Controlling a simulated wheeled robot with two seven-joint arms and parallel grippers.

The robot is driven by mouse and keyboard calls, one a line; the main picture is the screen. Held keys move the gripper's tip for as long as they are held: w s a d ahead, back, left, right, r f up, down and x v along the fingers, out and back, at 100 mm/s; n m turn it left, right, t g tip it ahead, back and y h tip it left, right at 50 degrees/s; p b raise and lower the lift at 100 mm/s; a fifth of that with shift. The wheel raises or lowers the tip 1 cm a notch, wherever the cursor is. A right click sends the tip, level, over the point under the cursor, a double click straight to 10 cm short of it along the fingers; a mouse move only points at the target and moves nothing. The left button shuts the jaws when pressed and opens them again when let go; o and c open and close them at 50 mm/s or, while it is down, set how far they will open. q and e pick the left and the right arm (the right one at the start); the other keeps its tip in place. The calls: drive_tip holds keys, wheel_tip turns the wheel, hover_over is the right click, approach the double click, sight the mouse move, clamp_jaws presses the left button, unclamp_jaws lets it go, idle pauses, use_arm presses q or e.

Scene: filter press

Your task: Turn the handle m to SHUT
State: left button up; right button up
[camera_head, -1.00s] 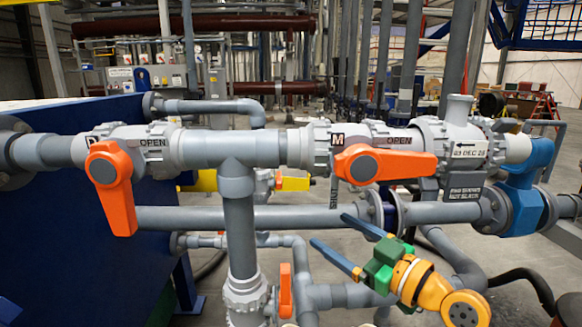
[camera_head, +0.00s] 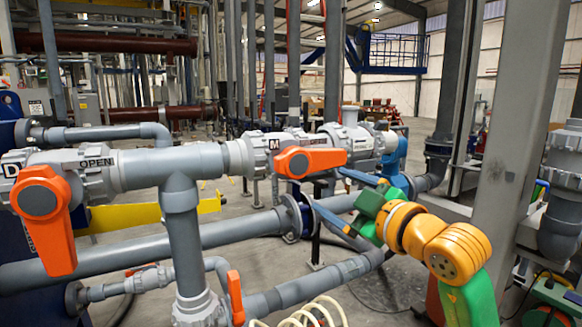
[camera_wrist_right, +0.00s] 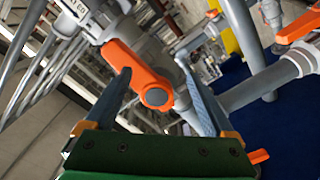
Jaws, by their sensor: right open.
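The orange handle M (camera_head: 310,162) lies horizontal on the grey valve marked M, its grey-capped hub at the left and its arm pointing right, by an OPEN label. It also shows in the right wrist view (camera_wrist_right: 135,72), seen between the finger lines. My right gripper (camera_head: 328,189) is open and empty, its two blue fingers just below the handle's right part in the head view. In the wrist view the fingers (camera_wrist_right: 154,65) spread to either side of the handle; whether they reach around it I cannot tell. My left gripper is not in view.
A second orange handle (camera_head: 44,215) on the valve marked D hangs down at the left. A grey pipe (camera_head: 185,240) drops between the valves, and a lower grey pipe (camera_head: 240,228) runs below. A grey column (camera_head: 515,130) stands at the right.

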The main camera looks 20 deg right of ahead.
sight(324, 161)
wheel_tip(324, 161, up, 5)
drive_tip(key=d+n+p, duration=0.2)
drive_tip(key=n+p, duration=0.4)
drive_tip(key=n, duration=0.3)
drive_tip(key=w+p, duration=0.1)
drive_tip(key=w, duration=0.1)
drive_tip(key=w+p, duration=0.1)
drive_tip(key=w, duration=0.1)
drive_tip(key=w+a+p, duration=0.1)
drive_tip(key=w, duration=0.2)
drive_tip(key=shift+f, duration=0.2)
drive_tip(key=shift+w+f, duration=0.15)
drive_tip(key=shift+w, duration=0.2)
drive_tip(key=shift+s, duration=0.1)
